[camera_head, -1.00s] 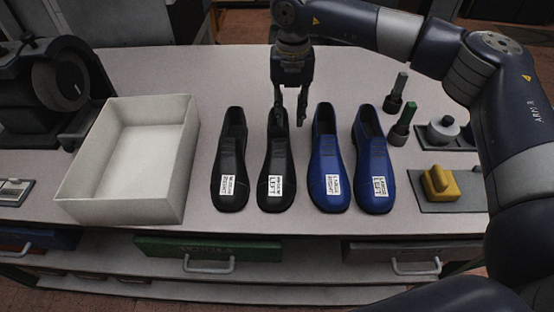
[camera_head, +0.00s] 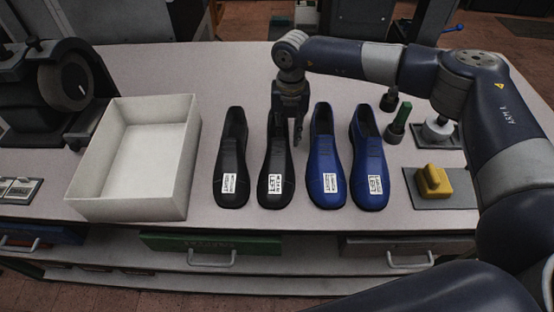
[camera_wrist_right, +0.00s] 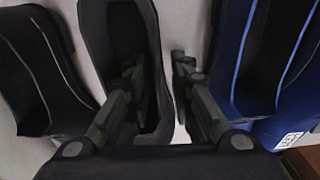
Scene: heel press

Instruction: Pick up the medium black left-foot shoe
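The black shoe with a LEFT label (camera_head: 276,167) is second from the left in the row on the table. It also shows in the right wrist view (camera_wrist_right: 100,28). My right gripper (camera_head: 287,137) is at its heel end, pointing down. In the right wrist view the gripper (camera_wrist_right: 156,72) is open: one finger reaches into the shoe's opening, the other is outside, in the gap beside the blue shoe. The shoe's side wall lies between them; contact cannot be told. My left gripper is not in view.
Another black shoe (camera_head: 231,165) stands close on the left, a blue shoe (camera_head: 325,155) close on the right, and a second blue shoe (camera_head: 369,155) beyond. An empty white box (camera_head: 120,208) is left. A yellow block (camera_head: 434,181) and green-handled tool (camera_head: 398,121) are right.

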